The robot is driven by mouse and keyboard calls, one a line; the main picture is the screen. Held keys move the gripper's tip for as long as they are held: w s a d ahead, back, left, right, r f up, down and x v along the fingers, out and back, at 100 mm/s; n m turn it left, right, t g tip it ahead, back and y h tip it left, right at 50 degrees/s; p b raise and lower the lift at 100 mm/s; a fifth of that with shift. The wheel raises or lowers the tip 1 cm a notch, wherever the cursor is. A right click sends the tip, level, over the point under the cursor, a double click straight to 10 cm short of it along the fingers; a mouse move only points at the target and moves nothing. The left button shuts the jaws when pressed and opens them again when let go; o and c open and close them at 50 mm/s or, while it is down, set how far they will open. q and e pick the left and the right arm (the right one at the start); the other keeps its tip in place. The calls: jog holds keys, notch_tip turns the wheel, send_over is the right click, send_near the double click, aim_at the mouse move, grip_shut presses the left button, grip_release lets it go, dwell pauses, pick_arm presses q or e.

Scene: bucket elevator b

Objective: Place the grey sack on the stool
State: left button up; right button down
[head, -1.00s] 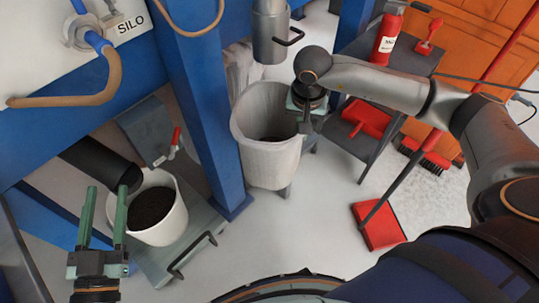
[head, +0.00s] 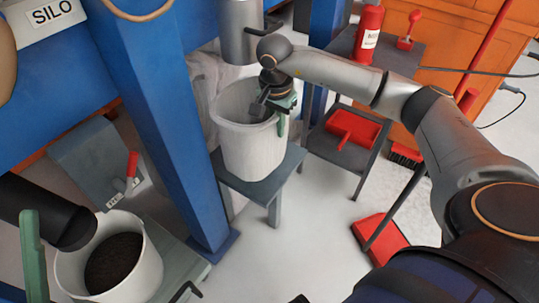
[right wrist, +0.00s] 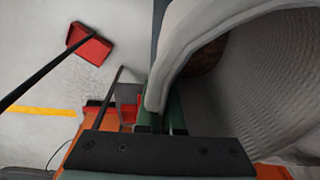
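The grey sack (head: 250,150) is a pale, open-topped woven sack with a thick rim. It stands upright over the blue-grey top of the stool (head: 285,172) and appears to rest on it, though the contact is hard to see. My right gripper (head: 271,112) is at the sack's right rim, one finger inside and one outside. In the right wrist view the fingers (right wrist: 161,115) are close together around the sack's rim (right wrist: 163,80). Of my left gripper only one green finger (head: 33,255) shows at the lower left; it was open a second ago.
A metal spout (head: 240,30) hangs just behind the sack. A blue post (head: 160,120) stands to its left. A white bucket (head: 145,265) of dark material is at lower left. A side table (head: 365,135) with red tools and a red dustpan (head: 380,240) are to the right.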

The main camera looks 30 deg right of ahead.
jog(key=b, duration=0.2)
send_over(277, 162)
notch_tip(277, 162, down, 7)
jog(key=shift+a+r, duration=0.1)
